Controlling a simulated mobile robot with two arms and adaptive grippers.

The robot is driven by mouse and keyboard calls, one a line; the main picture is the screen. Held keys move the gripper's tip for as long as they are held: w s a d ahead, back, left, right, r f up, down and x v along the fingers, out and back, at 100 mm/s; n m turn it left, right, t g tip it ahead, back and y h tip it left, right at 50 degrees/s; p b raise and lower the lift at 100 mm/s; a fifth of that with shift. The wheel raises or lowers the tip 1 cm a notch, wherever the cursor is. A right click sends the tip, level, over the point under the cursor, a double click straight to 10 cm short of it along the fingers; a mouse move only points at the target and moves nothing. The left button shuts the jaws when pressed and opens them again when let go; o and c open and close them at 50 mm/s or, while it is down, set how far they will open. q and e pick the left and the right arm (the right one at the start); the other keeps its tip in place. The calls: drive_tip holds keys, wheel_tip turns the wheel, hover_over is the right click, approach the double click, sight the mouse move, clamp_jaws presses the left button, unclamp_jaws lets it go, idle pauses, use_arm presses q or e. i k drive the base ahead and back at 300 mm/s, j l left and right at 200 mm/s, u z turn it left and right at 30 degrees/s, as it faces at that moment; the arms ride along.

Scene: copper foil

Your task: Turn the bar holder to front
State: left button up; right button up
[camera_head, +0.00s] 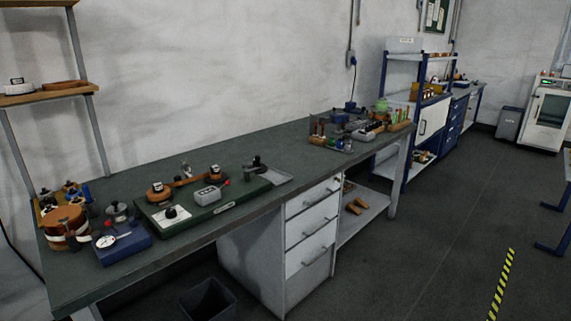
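A dark green base board (228,207) lies on the workbench. On it, two round brown pieces, a left one (159,191) and a right one (214,170), stand with an orange-brown bar (188,181) running between them. A small grey box with a red knob (208,194) sits in front of the bar. A dark upright fitting (256,168) stands at the board's right end by a grey tray. I cannot tell for sure which of these parts is the bar holder. Neither of my grippers is in view.
The workbench (90,278) has a blue box with a dial (121,241) and a brown drum (66,226) at left. A tool tray (330,143) stands at the far right end. White drawers (312,225) are below, and a dark bin (209,299) is on the floor. Open floor lies right.

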sight(345, 137)
drive_tip(key=i+j+z, duration=0.15)
drive_tip(key=i, duration=0.25)
drive_tip(key=i+z, duration=0.2)
drive_tip(key=i, duration=0.2)
drive_tip(key=i+j+z, duration=0.15)
drive_tip(key=i, duration=0.25)
drive_tip(key=j, duration=0.1)
